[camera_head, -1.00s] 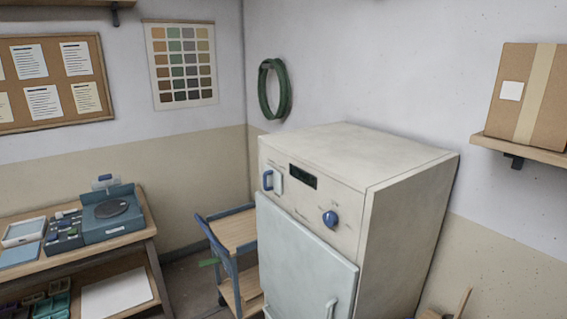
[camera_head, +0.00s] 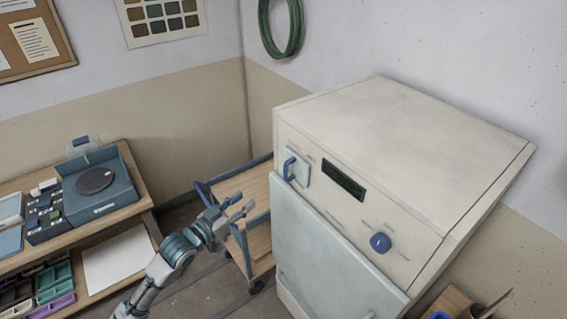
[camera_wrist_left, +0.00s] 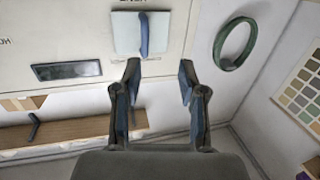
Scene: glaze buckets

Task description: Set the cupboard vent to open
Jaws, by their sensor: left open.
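The white cupboard (camera_head: 430,120) has a blue lever (camera_head: 288,168) on a pale plate at the upper left of its front. In the left wrist view the lever (camera_wrist_left: 144,35) shows ahead of the fingertips, with small lettering near its plate. A blue round knob (camera_head: 380,242) sits at the right of the same panel. I cannot tell for certain which control is the vent's. My left gripper (camera_head: 229,205) is open and empty, left of the cupboard and apart from it. It also shows in the left wrist view (camera_wrist_left: 160,74), with nothing between its fingers. My right gripper is out of view.
A dark display (camera_head: 343,180) lies between lever and knob. The pale cupboard door (camera_head: 325,260) is below. A blue-framed wooden cart (camera_head: 240,185) stands behind my left gripper. A workbench (camera_head: 130,212) with trays is at left. A green hose ring (camera_head: 281,25) hangs on the wall.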

